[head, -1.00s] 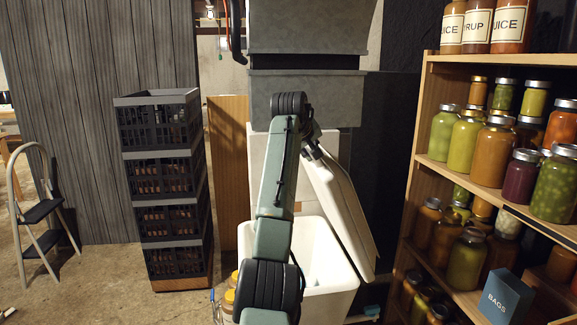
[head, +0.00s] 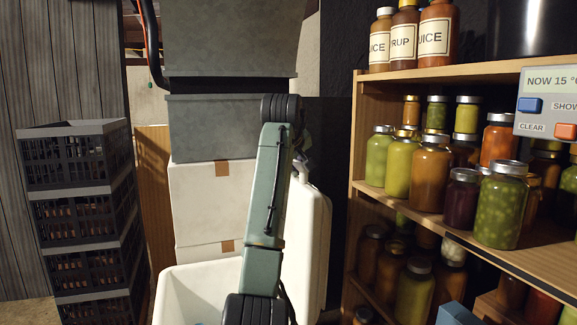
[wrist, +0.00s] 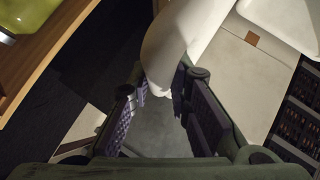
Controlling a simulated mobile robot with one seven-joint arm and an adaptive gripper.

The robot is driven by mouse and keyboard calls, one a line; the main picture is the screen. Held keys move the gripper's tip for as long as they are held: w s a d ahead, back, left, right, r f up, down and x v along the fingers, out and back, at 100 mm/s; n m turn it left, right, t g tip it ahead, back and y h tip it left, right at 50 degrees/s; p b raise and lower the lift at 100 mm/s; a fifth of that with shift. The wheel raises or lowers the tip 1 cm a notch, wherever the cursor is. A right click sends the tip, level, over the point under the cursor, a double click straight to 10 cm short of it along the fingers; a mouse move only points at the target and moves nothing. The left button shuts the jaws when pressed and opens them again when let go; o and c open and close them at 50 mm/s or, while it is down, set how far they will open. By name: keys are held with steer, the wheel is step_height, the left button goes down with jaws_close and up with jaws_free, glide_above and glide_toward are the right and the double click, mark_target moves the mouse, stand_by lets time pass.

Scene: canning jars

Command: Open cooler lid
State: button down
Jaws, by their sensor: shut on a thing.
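The white cooler (head: 180,290) stands at the bottom middle of the head view, its open inside partly visible. Its white lid (head: 315,235) stands raised and nearly upright at the cooler's right side. My arm crosses in front of the cooler and covers part of the lid. In the wrist view the lid (wrist: 175,40) reaches down between the fingers of my gripper (wrist: 160,92), which is shut on its edge. In the head view the gripper is mostly hidden behind my arm.
A shelf (head: 460,75) full of jars stands close on the right. Stacked grey and white boxes (head: 212,200) rise behind the cooler. A stack of black crates (head: 75,165) stands on the left. A panel with buttons (head: 545,103) shows at the far right.

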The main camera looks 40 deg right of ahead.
steer(key=shift+s+d+f, duration=0.2)
steer(key=shift+d+f, duration=0.3)
steer(key=shift+d, duration=0.25)
steer(key=c, duration=1.7)
jaws_free()
steer(key=shift+s+a+r, duration=0.2)
steer(key=shift+a+r, duration=0.05)
steer(key=shift+r, duration=0.15)
steer(key=v, duration=1.1)
steer(key=shift+r, duration=0.15)
